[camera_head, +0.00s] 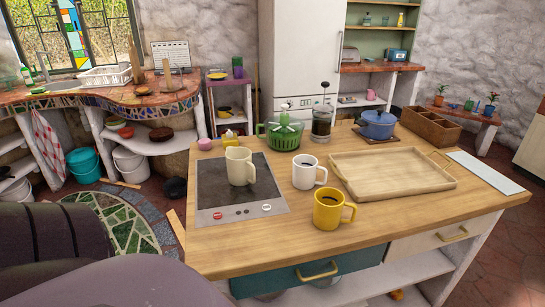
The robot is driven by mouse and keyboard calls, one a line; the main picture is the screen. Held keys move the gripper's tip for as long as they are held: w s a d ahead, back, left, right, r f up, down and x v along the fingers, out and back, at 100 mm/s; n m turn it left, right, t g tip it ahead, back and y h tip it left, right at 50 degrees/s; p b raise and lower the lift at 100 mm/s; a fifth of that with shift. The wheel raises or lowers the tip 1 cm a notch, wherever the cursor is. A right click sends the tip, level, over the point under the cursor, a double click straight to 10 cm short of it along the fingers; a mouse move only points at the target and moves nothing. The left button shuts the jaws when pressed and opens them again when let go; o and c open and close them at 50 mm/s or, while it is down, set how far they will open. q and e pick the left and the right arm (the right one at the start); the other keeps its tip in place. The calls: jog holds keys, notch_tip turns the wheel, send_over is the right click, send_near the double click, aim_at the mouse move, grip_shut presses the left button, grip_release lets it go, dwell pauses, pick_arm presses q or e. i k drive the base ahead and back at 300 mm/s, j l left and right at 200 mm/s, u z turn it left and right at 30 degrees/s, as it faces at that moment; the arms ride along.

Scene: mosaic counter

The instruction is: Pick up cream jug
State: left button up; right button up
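The cream jug (239,167) stands upright on the black hob (208,184), toward the hob's right side, on the wooden counter (365,228). Its handle points right, and nothing touches it from above. Neither of my grippers can be made out in the head view.
A wooden tray (395,188) lies farther right.

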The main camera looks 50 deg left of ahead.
aim_at(241, 169)
jog(key=k+j+z, duration=0.1)
jog(key=z, duration=0.25)
jog(key=k+j+z, duration=0.1)
jog(key=k+z, duration=0.25)
jog(key=z, duration=0.35)
jog(key=k+j+z, duration=0.1)
jog(key=k+z, duration=0.7)
jog(key=k+j+z, duration=0.15)
jog(key=k+j, duration=0.35)
jog(key=k+j+u, duration=0.2)
jog(key=j, duration=0.15)
jog(key=k+j+u, duration=0.2)
jog(key=j, duration=0.2)
